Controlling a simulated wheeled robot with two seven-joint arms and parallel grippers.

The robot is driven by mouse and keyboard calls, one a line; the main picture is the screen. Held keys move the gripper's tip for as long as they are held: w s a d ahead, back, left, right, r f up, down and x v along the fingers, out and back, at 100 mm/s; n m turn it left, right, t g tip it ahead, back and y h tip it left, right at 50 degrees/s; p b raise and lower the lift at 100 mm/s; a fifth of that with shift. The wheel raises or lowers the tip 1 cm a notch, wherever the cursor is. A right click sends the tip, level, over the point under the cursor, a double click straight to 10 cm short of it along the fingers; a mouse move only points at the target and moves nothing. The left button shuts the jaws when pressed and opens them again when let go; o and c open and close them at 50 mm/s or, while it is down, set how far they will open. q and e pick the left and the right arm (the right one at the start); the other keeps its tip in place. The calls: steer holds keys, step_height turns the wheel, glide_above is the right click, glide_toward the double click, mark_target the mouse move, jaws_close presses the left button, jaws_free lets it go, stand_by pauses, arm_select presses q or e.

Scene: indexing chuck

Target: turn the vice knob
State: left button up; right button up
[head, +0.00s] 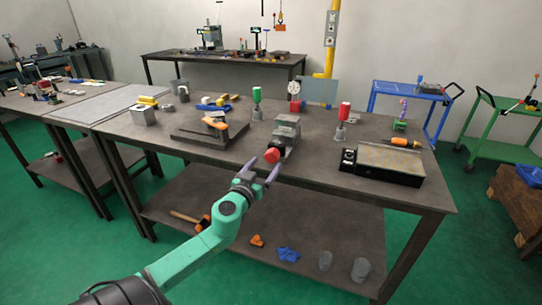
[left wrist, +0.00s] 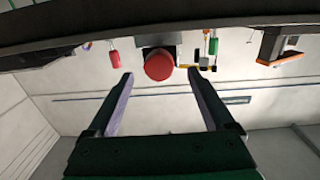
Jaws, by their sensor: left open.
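The vice (head: 286,130) is a grey metal block on the workbench, with a round red knob (head: 271,156) on its near end. In the left wrist view the red knob (left wrist: 159,65) sits ahead, between the lines of the two fingers and slightly beyond their tips. My left gripper (head: 262,165) is open, its purple fingers spread on either side of the knob in the head view. In the left wrist view the left gripper (left wrist: 160,82) holds nothing, and I see no contact with the knob. My right gripper does not show.
On the workbench (head: 370,195), a flat black-edged plate device (head: 383,163) stands to the right and a dark base with an orange-handled tool (head: 212,128) to the left. The lower shelf (head: 225,215) holds a hammer and cups.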

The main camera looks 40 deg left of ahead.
mark_target(270, 158)
arm_select(q)
steer(key=x, duration=0.5)
steer(key=shift+w, duration=0.2)
steer(key=shift+c, duration=0.3)
steer(key=c, duration=1.3)
steer(key=shift+m, duration=0.3)
